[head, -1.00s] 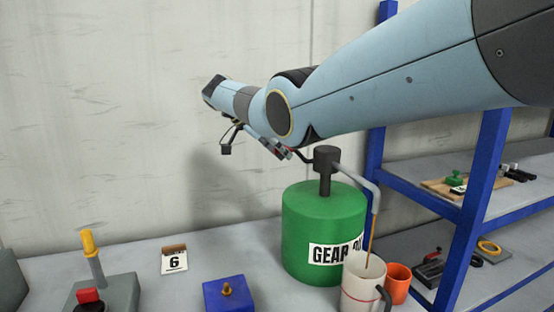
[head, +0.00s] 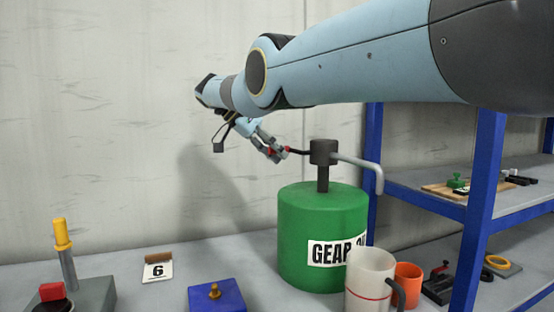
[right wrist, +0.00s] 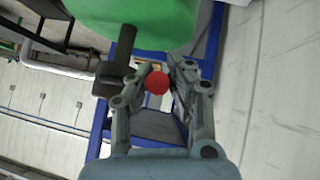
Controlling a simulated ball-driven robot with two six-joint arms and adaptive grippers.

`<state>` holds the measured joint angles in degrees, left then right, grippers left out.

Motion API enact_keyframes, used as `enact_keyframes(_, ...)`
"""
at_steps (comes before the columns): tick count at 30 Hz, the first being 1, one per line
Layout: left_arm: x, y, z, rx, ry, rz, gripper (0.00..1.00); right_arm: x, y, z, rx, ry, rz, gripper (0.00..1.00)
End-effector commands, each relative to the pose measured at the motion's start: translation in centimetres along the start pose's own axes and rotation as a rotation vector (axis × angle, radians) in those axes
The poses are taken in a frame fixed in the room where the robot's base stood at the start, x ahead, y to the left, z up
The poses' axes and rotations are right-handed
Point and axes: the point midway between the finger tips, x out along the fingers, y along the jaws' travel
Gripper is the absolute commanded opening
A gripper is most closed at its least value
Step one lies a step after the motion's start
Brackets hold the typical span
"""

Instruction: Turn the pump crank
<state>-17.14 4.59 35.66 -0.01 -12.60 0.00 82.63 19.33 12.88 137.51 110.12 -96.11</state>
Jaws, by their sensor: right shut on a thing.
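The green drum (head: 310,225), labelled GEAR and partly cut off by the mug, stands on the bench with a dark pump head (head: 323,151) on top. The black crank (head: 298,151) sticks out left from the head. My right gripper (head: 273,152) is shut on the crank's red knob, which shows between the fingers in the right wrist view (right wrist: 157,83). A grey spout (head: 365,166) bends down on the right above a white mug (head: 370,275) with a red line. No stream shows below the spout. My left gripper is out of view.
An orange cup (head: 407,286) stands right of the mug. A blue block (head: 216,296), a number 6 card (head: 158,269) and a yellow-handled jack (head: 65,250) sit to the left. A blue shelf rack (head: 485,170) rises on the right. A pale wall stands behind.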

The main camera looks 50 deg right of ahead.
Motion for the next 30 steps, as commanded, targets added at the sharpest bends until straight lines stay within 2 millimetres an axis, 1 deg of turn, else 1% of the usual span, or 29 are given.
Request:
enact_keyframes(11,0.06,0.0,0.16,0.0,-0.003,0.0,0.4,-0.1,0.04,-0.09,0.002,0.001,0.001,0.0)
enact_keyframes(12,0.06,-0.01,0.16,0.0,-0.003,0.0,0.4,-0.1,0.04,-0.09,0.002,0.001,0.001,0.18)
enact_keyframes(15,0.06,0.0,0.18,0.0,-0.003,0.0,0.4,-0.08,0.03,-0.09,0.002,0.001,0.001,0.32)
enact_keyframes(18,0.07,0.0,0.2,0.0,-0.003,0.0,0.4,-0.07,0.01,-0.07,0.001,0.001,0.0,0.42)
enact_keyframes(26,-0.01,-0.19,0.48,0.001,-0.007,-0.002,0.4,-0.05,0.01,-0.07,0.001,0.001,0.0,0.42)
enact_keyframes(30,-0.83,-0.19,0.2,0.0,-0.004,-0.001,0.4,-0.2,0.06,-0.26,0.008,0.001,-0.006,0.42)
